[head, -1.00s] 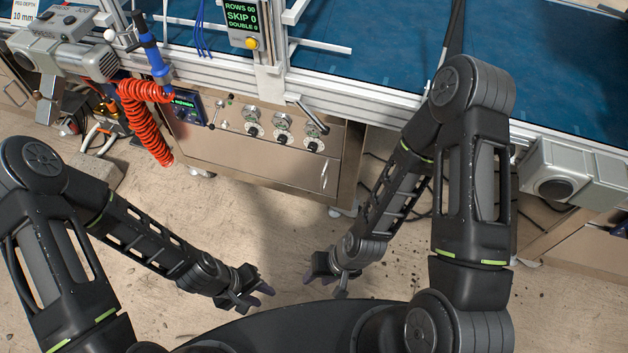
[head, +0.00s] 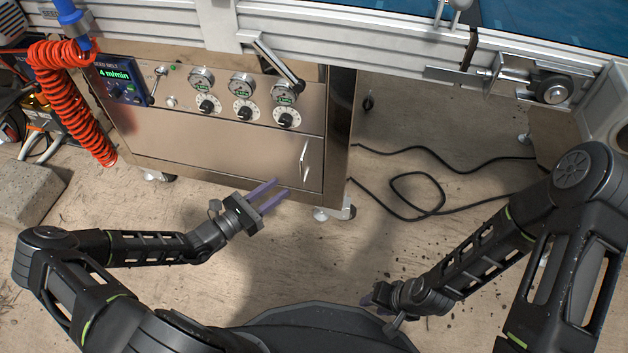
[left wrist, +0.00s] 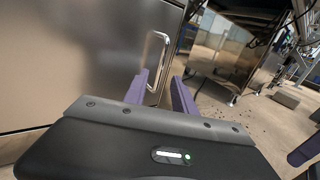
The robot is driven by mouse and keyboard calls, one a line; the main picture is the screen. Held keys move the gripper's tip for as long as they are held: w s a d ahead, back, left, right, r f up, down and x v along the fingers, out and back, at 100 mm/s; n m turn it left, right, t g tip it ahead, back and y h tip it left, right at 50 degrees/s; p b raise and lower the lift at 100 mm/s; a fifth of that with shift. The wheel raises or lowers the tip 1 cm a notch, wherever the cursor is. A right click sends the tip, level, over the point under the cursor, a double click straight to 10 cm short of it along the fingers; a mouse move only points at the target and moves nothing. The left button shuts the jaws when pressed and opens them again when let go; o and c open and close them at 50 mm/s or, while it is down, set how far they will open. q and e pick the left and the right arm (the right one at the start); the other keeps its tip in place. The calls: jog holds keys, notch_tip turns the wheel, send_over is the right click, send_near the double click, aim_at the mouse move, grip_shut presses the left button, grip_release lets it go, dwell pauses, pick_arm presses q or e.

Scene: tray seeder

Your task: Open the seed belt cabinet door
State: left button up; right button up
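The seed belt cabinet door (head: 220,150) is a flat metal panel below the dials, and it is closed. Its upright bar handle (head: 304,160) sits near the door's right edge; it also shows in the left wrist view (left wrist: 157,60). My left gripper (head: 276,195) is open and empty, in front of the door's lower right part, below and left of the handle. In the left wrist view its two purple fingers (left wrist: 158,92) are apart, with the handle ahead and a gap between. My right gripper (head: 378,297) hangs low over the floor, away from the cabinet; its fingers are too unclear to tell.
The control panel with dials (head: 241,85) and the speed display (head: 118,82) is above the door. A red coiled hose (head: 75,105) hangs at left. A black cable (head: 415,190) lies on the floor right of the cabinet. The floor in front is mostly clear.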

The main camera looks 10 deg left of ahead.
pick_arm(q)
jog(key=shift+r, duration=0.1)
jog(key=b+x, duration=0.2)
jog(key=x, duration=0.5)
jog(key=shift+w+d+b, duration=0.2)
jog(key=shift+d+b, duration=0.1)
jog(key=shift+d, duration=0.05)
jog(key=shift+c, duration=0.2)
grip_shut()
dwell(1.2)
